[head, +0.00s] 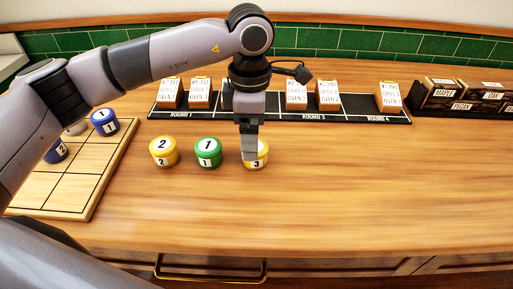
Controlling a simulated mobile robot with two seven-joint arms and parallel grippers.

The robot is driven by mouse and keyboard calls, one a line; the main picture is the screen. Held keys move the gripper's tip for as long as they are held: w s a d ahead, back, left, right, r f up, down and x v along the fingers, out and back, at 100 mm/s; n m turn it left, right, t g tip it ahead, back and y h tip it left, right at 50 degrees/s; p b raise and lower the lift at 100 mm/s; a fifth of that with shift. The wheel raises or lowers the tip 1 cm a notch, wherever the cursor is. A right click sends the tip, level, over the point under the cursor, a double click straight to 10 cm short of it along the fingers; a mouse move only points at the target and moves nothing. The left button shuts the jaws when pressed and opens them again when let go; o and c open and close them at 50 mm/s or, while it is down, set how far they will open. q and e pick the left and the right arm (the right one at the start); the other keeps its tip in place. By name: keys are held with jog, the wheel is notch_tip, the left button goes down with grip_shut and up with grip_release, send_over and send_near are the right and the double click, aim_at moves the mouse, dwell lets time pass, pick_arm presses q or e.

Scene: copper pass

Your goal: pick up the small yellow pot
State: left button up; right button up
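Two yellow pots stand on the wooden counter, similar in size. The left yellow pot (163,153) shows a 2 on its front. The right yellow pot (262,155) shows a 3 and is partly hidden by my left gripper. My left gripper (249,150) points down at the right yellow pot, with its fingers in front of or around its left part. I cannot tell whether the fingers touch it or are closed on it. The pot appears upright on the counter. My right gripper is out of view.
A green pot (207,153) stands between the yellow pots. A gridded wooden board (57,193) at left holds blue pots (104,122), partly behind my arm. A black rack (352,113) with cards and dark boxes (440,94) line the back. The right counter is clear.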

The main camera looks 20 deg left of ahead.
pick_arm(q)
notch_tip(320, 180, down, 5)
jog(key=shift+d+p, duration=0.1)
jog(key=shift+p, duration=0.3)
jog(key=c, duration=1.2)
jog(key=shift+o, duration=0.2)
jog(key=shift+r, duration=0.1)
